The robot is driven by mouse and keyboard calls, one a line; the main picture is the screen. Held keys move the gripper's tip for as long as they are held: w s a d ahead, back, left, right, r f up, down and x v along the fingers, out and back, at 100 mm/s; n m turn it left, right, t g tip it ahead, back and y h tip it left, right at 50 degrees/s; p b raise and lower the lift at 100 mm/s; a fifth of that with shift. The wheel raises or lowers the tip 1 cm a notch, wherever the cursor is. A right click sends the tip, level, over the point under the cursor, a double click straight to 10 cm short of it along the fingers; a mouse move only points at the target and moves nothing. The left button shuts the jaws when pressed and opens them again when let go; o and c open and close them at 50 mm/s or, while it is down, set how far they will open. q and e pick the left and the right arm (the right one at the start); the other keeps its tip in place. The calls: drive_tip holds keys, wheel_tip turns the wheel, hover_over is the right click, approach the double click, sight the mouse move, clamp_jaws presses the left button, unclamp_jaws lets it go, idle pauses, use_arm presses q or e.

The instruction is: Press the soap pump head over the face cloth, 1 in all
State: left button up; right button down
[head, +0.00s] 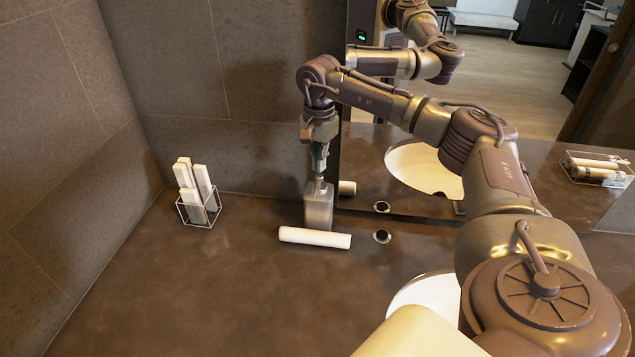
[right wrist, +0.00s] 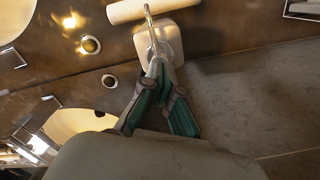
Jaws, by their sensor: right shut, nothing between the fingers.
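The soap dispenser (head: 319,206) is a grey, block-shaped bottle standing upright on the counter by the mirror's left edge. Its metal pump head (head: 320,186) is on top; in the right wrist view its spout (right wrist: 151,30) points toward the face cloth. The face cloth (head: 314,238) is a white roll lying just in front of the bottle; it also shows in the right wrist view (right wrist: 138,9). My right gripper (head: 320,173) points down, shut and empty, right above the pump head. Whether its fingertips touch the pump head I cannot tell. My left gripper is out of view.
A wire holder (head: 199,212) with white rolls stands to the left. A round black-and-chrome fitting (head: 382,237) and the white basin (head: 428,292) are to the right. The mirror (head: 365,207) rises behind, reflecting my arm. The counter's front left (head: 170,290) is clear.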

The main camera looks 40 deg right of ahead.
drive_tip(key=shift+r, duration=0.1)
wheel_tip(320, 180, up, 6)
drive_tip(key=p, duration=0.5)
idle(0.5)
